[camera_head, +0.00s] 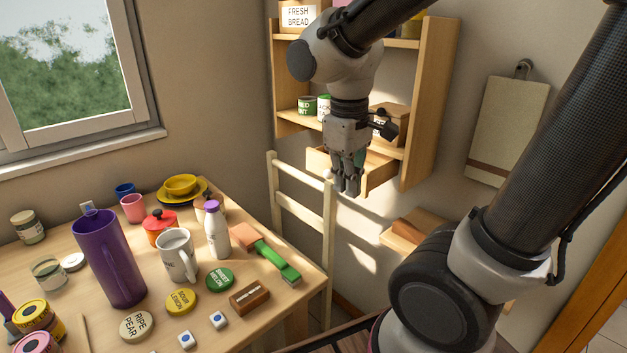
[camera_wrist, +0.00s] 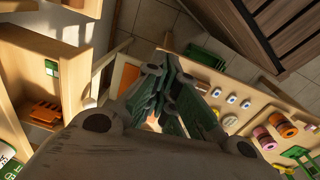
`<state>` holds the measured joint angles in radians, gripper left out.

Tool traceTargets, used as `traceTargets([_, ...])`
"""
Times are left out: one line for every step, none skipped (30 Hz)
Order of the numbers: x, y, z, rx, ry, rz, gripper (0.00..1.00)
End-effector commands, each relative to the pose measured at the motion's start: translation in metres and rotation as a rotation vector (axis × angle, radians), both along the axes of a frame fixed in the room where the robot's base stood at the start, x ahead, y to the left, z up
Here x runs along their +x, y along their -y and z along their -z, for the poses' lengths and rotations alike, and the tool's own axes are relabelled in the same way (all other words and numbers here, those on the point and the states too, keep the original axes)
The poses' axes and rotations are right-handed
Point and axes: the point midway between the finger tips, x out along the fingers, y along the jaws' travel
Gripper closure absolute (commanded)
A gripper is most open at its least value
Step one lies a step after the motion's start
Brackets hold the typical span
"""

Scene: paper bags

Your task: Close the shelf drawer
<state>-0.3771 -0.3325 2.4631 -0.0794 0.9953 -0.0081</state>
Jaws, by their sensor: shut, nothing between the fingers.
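The shelf drawer (camera_head: 379,177) is a light wooden drawer under the lower board of the wall shelf (camera_head: 428,110). It sticks out of the shelf in the head view, with its open top partly showing. My gripper (camera_head: 347,192) points down in front of the drawer and covers part of its front. Its fingers are closed together and empty. I cannot tell whether they touch the drawer. In the wrist view my gripper (camera_wrist: 178,112) also shows its dark green fingers together, with nothing held between them.
A table (camera_head: 300,262) crowded with a purple tumbler (camera_head: 108,258), a mug (camera_head: 178,255) and a white bottle (camera_head: 217,232) stands at left. A pale chair back (camera_head: 302,213) is between table and shelf. Tins (camera_head: 307,106) and a box (camera_head: 392,121) stand above the drawer.

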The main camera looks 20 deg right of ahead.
Motion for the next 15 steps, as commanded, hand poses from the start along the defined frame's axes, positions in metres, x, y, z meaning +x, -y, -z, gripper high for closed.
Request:
traceTargets([0.011, -0.015, 0.01, -0.053, -0.055, -0.089, 1.0])
traceTargets([0.017, -0.022, 0.015, -0.088, -0.084, -0.143, 1.0])
traceTargets([0.026, -0.033, 0.021, -0.136, -0.122, -0.221, 1.0])
traceTargets([0.033, -0.041, 0.026, -0.174, -0.15, -0.279, 1.0])
traceTargets([0.039, -0.049, 0.031, -0.213, -0.177, -0.342, 1.0])
traceTargets([0.048, -0.059, 0.038, -0.269, -0.212, -0.424, 1.0])
traceTargets([0.055, -0.068, 0.043, -0.311, -0.237, -0.488, 1.0])
traceTargets([0.062, -0.076, 0.048, -0.354, -0.263, -0.552, 1.0])
traceTargets([0.071, -0.087, 0.054, -0.411, -0.294, -0.634, 1.0])
traceTargets([0.078, -0.094, 0.057, -0.453, -0.316, -0.692, 1.0])
traceTargets([0.085, -0.101, 0.06, -0.492, -0.336, -0.75, 1.0])
traceTargets([0.094, -0.109, 0.064, -0.545, -0.364, -0.819, 1.0])
traceTargets([0.101, -0.115, 0.066, -0.582, -0.381, -0.868, 1.0])
traceTargets([0.108, -0.119, 0.066, -0.618, -0.398, -0.912, 1.0])
traceTargets([0.119, -0.124, 0.065, -0.666, -0.421, -0.97, 1.0])
